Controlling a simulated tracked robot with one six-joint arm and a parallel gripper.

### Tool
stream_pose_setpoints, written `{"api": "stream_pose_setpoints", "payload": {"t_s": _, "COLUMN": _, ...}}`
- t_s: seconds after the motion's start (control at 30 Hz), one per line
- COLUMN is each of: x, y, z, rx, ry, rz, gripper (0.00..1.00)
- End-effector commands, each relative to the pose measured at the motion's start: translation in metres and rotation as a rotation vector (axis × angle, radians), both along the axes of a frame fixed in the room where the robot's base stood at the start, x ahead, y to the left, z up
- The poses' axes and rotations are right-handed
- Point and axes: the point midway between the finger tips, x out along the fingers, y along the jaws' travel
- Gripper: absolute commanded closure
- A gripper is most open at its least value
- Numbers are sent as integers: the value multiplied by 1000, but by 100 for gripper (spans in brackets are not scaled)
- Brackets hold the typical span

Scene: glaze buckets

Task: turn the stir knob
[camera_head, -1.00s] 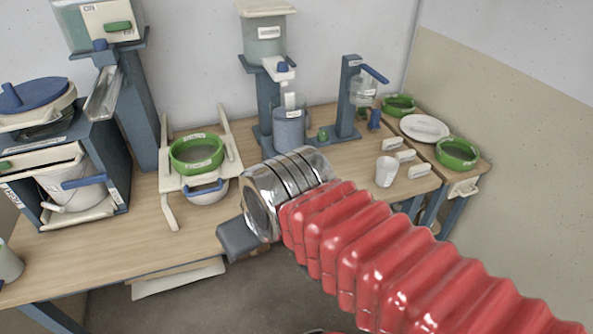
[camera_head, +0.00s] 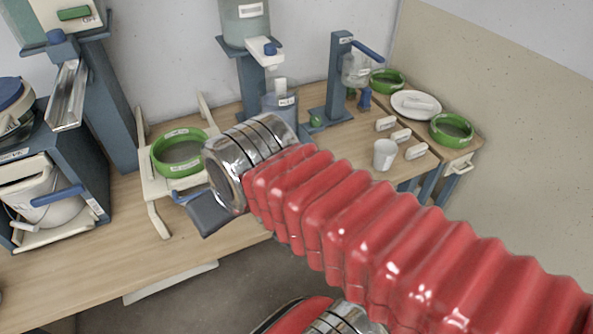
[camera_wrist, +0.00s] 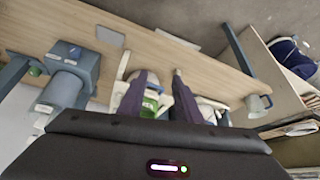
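I cannot tell for certain which part is the stir knob. In the head view a small green knob (camera_head: 316,122) stands by the blue container (camera_head: 279,106) under the dispenser at the back; it also shows at the left of the wrist view (camera_wrist: 36,71). A blue lid (camera_head: 10,94) is cut off at the left edge. My gripper (camera_wrist: 161,74) has two dark fingers apart with nothing held between them. It is above the bench near the green-ringed sieve (camera_head: 178,155).
A white cup (camera_head: 385,154) and several white blocks stand at the right. A blue lever (camera_head: 368,51) juts from a post at the back. Green rings and a white plate (camera_head: 415,103) lie at the far right. A bucket frame (camera_head: 75,212) stands left. The bench front is largely clear.

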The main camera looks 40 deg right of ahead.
Motion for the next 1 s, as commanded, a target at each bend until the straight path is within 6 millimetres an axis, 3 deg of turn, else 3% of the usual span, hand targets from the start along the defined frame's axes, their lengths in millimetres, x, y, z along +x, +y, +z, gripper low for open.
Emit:
{"api": "stream_pose_setpoints", "payload": {"t_s": 0.17, "x": 3, "y": -3, "z": 0, "rx": -4, "ry": -3, "rz": -10, "gripper": 59}}
{"api": "stream_pose_setpoints", "payload": {"t_s": 0.3, "x": 17, "y": -20, "z": -4, "rx": -28, "ry": -24, "rz": -59, "gripper": 49}}
{"api": "stream_pose_setpoints", "payload": {"t_s": 0.37, "x": 28, "y": -33, "z": -7, "rx": -47, "ry": -39, "rz": -94, "gripper": 49}}
{"api": "stream_pose_setpoints", "payload": {"t_s": 0.7, "x": 90, "y": -151, "z": -32, "rx": -172, "ry": -178, "rz": -319, "gripper": 49}}
{"api": "stream_pose_setpoints", "payload": {"t_s": 1.0, "x": 116, "y": -242, "z": -67, "rx": -208, "ry": -293, "rz": -415, "gripper": 49}}
